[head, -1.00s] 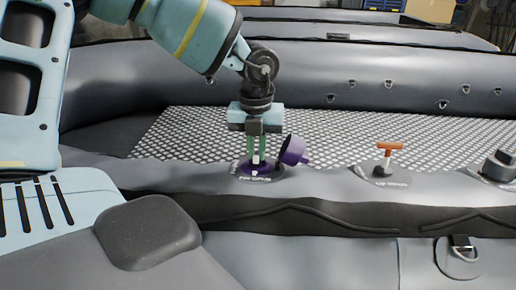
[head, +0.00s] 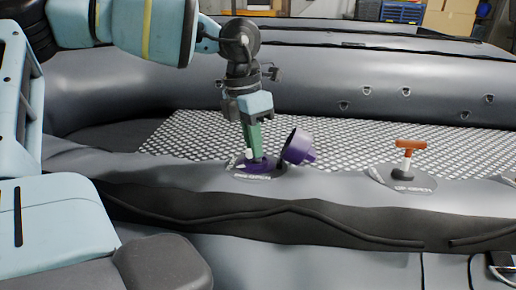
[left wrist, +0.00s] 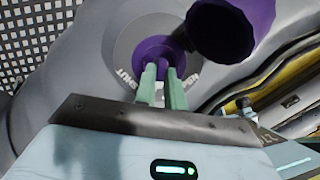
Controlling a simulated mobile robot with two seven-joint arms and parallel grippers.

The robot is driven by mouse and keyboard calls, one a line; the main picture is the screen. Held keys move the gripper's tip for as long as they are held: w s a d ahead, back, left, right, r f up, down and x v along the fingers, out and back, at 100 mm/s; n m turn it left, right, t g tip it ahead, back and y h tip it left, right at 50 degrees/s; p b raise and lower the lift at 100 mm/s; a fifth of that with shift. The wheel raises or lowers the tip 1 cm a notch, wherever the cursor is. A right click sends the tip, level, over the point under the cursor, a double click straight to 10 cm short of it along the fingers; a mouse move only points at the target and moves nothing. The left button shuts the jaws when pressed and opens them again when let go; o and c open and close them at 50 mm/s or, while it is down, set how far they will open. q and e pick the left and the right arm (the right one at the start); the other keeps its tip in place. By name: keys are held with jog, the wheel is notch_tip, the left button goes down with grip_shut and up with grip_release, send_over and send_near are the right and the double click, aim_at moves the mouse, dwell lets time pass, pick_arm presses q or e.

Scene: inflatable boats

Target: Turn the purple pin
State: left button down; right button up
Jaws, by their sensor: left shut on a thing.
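The purple valve (head: 246,167) sits in a grey round patch on the boat's tube, its purple cap (head: 298,147) hinged open to the right. My left gripper (head: 256,157) comes down into the valve, tilted, with its green fingers shut. In the left wrist view the fingertips (left wrist: 162,72) close on the purple pin (left wrist: 163,62) inside the purple ring (left wrist: 150,46). The fingers hide part of the pin. The open cap (left wrist: 222,30) hangs close above and right of the fingers there. My right gripper is not in view.
An orange T-handle (head: 410,144) stands on another patch to the right. The patterned boat floor (head: 350,132) lies behind the tube. In the left wrist view, lettering reading "SHUT" (left wrist: 124,78) shows on the valve's patch.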

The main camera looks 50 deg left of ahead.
pick_arm(q)
jog(key=m, duration=0.1)
jog(key=m+b, duration=0.1)
jog(key=shift+w+a+f+m+h, duration=0.1)
jog(key=shift+a+m+h, duration=0.05)
jog(key=shift+m+h, duration=0.2)
jog(key=m+b, duration=0.1)
jog(key=m, duration=0.2)
jog(key=shift+a+m+g, duration=0.1)
jog(key=shift+m+g, duration=0.15)
jog(key=shift+g, duration=0.05)
jog(key=shift+m+h+b, duration=0.25)
jog(key=shift+m+b, duration=0.15)
jog(key=shift+m, duration=0.1)
jog(key=c, duration=1.5)
grip_release()
